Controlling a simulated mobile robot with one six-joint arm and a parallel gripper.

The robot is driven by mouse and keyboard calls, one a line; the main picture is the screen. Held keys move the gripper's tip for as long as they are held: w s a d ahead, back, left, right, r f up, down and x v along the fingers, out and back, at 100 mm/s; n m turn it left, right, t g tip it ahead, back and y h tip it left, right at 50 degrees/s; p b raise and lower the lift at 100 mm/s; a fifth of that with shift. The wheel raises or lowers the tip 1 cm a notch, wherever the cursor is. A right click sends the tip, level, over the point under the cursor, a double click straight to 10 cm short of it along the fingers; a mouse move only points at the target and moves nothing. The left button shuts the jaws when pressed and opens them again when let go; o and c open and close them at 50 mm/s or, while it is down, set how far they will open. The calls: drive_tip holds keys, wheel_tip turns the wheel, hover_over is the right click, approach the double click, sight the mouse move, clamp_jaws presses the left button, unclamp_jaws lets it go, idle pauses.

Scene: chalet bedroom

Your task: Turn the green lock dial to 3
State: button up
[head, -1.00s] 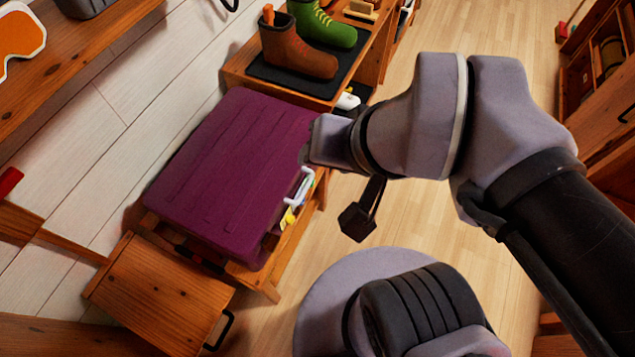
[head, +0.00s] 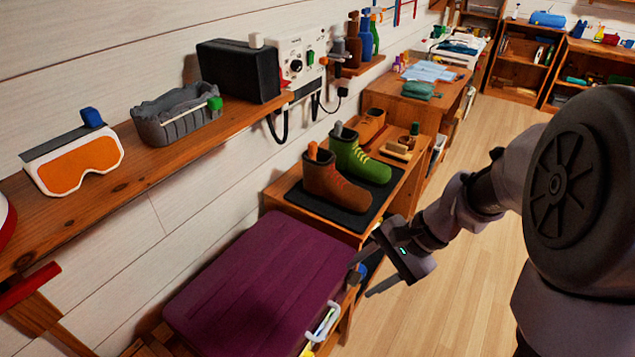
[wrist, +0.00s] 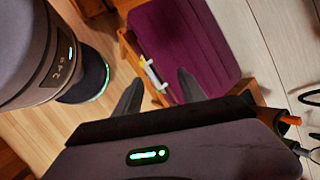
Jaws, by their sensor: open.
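The purple suitcase (head: 262,282) lies flat on a low wooden stand, with its white handle (head: 322,322) on the side facing the floor area. Small coloured parts sit by the handle; yellow shows there in the wrist view (wrist: 160,86). I cannot clearly make out the green lock dial or its number. My gripper (head: 370,272) is open and empty, near the suitcase's front right corner. In the wrist view my fingertips (wrist: 158,84) point towards the suitcase (wrist: 185,45), either side of the handle region in the picture; the gap to it is hard to judge.
A bench with a brown boot (head: 335,182) and a green boot (head: 360,158) on a black mat stands just behind the suitcase. A wall shelf (head: 130,180) holds orange goggles (head: 80,165) and a grey basket (head: 177,115). The wooden floor (head: 470,270) to the right is clear.

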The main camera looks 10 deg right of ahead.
drive_tip(key=w+d+f+m+t+y, duration=0.15)
drive_tip(key=d+f+m, duration=0.3)
drive_tip(key=f, duration=0.55)
drive_tip(key=w+d+f+m+t+y, duration=0.1)
drive_tip(key=d+f+m+t+y, duration=0.25)
drive_tip(key=f, duration=0.55)
drive_tip(key=s+d+f+m+t+h+p, duration=0.1)
drive_tip(key=s+d+f+m+t, duration=0.15)
drive_tip(key=f+m, duration=0.8)
drive_tip(key=w+a+f+n+b, duration=0.4)
drive_tip(key=w+a+f+b, duration=0.1)
drive_tip(key=w+a+f, duration=0.4)
drive_tip(key=shift+w+a+f+b, duration=0.35)
drive_tip(key=shift+w+a, duration=0.15)
drive_tip(key=shift+a, duration=0.55)
drive_tip(key=shift+c, duration=0.2)
clamp_jaws()
